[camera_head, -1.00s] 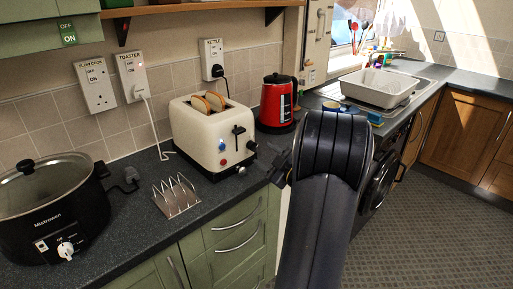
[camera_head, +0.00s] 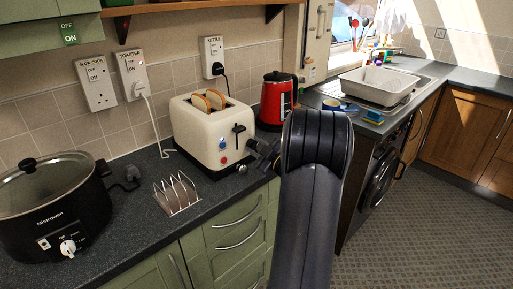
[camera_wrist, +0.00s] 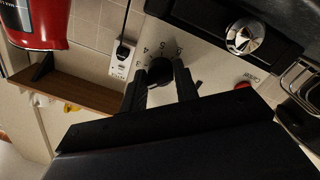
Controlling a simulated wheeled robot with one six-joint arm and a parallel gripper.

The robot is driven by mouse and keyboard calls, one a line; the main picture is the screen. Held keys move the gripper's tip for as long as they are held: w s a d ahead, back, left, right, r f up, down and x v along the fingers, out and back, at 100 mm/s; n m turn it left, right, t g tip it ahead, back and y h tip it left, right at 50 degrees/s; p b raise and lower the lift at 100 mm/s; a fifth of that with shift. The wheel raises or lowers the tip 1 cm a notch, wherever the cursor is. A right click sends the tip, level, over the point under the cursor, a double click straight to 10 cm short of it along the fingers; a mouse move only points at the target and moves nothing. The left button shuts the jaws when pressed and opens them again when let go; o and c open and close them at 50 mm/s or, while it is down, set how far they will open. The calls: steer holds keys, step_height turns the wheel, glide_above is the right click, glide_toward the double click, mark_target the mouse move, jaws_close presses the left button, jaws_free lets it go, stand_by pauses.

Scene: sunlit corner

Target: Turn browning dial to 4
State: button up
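The cream toaster (camera_head: 205,135) stands on the dark counter with two slices of bread (camera_head: 208,100) in its top. In the wrist view the black browning dial (camera_wrist: 160,70) sits on the toaster's cream face, with numbers including 3, 4, 5 and 6 printed around it. I cannot make out its pointer. My gripper (camera_wrist: 160,84) is open, with one finger on each side of the dial; contact is not clear. In the head view my gripper (camera_head: 262,152) is at the toaster's front right corner, and it covers the dial.
A black lever (camera_head: 239,129) and a red button (camera_head: 224,161) are on the toaster. A red kettle (camera_head: 278,98) stands behind my arm. A toast rack (camera_head: 177,194) and a slow cooker (camera_head: 50,205) are to the left.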

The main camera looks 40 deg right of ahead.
steer(key=shift+f, duration=0.1)
steer(key=c, duration=0.4)
steer(key=shift+m+p, duration=0.35)
steer(key=shift+m, duration=0.05)
steer(key=m+p, duration=0.2)
steer(key=shift+m, duration=0.3)
steer(key=m+p, duration=0.3)
steer(key=shift+a+r+m+g, duration=0.1)
steer(key=shift+r+m+g, duration=0.1)
steer(key=shift+m+g, duration=0.1)
steer(key=m+y+p, duration=0.1)
steer(key=m+p, duration=0.2)
steer(key=m, duration=0.1)
steer(key=shift+f+m+p, duration=0.1)
steer(key=shift+m+p, duration=1.4)
steer(key=shift+m, duration=0.5)
